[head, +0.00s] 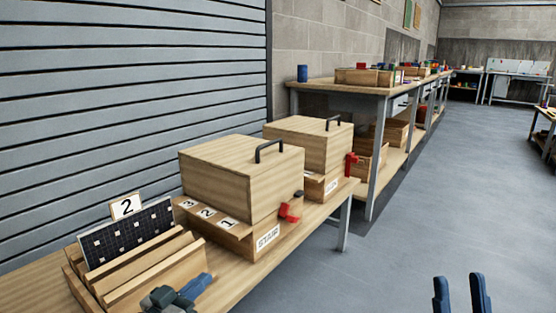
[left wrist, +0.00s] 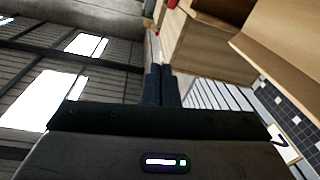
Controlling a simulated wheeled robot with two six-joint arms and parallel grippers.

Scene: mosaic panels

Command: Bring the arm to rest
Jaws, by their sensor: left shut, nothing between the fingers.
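My left gripper (head: 205,280) is low in the head view, above the front of the wooden rack at the near end of the bench. Its blue fingers are closed together and empty; they also show side by side in the left wrist view (left wrist: 158,82). My right gripper (head: 459,283) is at the bottom right of the head view, over the floor. Its two blue fingers stand apart with nothing between them.
A black panel with white squares (head: 130,235) stands on the rack (head: 150,272) under a "2" card (head: 126,206). Two wooden boxes with black handles, a near one (head: 240,175) and a far one (head: 310,145), stand further along the bench. Open floor (head: 430,190) lies right.

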